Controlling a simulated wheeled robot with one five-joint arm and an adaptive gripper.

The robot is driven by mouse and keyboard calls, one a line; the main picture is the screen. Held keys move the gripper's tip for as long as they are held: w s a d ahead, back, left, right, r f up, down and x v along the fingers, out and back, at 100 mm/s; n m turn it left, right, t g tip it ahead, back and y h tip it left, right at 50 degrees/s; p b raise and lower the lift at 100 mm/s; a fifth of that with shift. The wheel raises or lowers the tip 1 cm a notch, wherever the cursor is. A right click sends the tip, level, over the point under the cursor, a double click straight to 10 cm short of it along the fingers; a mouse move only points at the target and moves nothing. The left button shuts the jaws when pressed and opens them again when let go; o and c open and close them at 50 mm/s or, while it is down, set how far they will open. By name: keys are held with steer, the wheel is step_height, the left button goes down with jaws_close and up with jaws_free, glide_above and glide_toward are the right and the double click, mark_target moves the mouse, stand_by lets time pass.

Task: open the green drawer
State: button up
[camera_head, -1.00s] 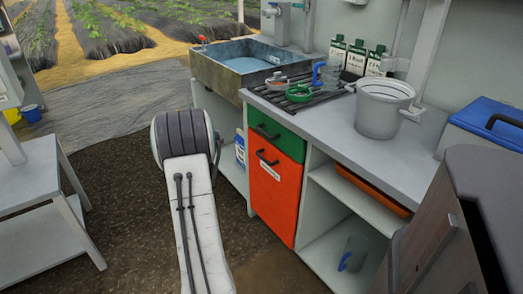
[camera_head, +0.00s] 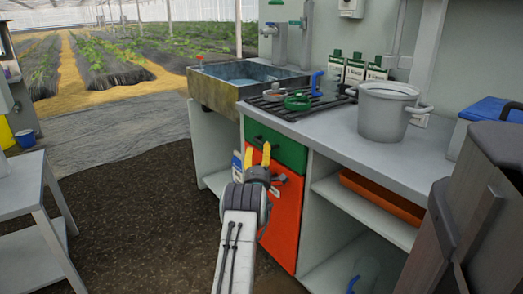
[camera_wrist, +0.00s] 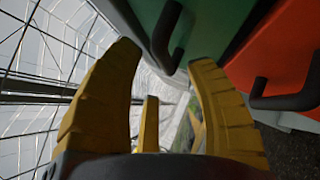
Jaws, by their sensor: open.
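The green drawer (camera_head: 287,153) is under the counter beside the sink, with its front flush with the cabinet. In the wrist view the green drawer front (camera_wrist: 218,22) fills the upper middle, with its black bar handle (camera_wrist: 166,38). My gripper (camera_head: 258,150) is raised in front of the drawer's left part, with yellow fingers open and empty. In the wrist view my gripper's (camera_wrist: 164,54) fingertips appear on either side of the handle. I cannot tell whether they touch it. In the head view the fingers partly hide the handle.
The orange front (camera_head: 287,215) is directly below, with its own black handle (camera_wrist: 290,95) close to the right finger. A pot (camera_head: 384,110) and several cartons stand on the counter. A sink (camera_head: 215,93) is at left. A white table (camera_head: 22,180) stands far left.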

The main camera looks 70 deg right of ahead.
mark_target(261, 145)
steer(key=shift+b+x, duration=2)
steer(key=shift+x, duration=0.15)
steer(key=shift+w, duration=0.1)
steer(key=shift+c, duration=0.2)
jaws_close()
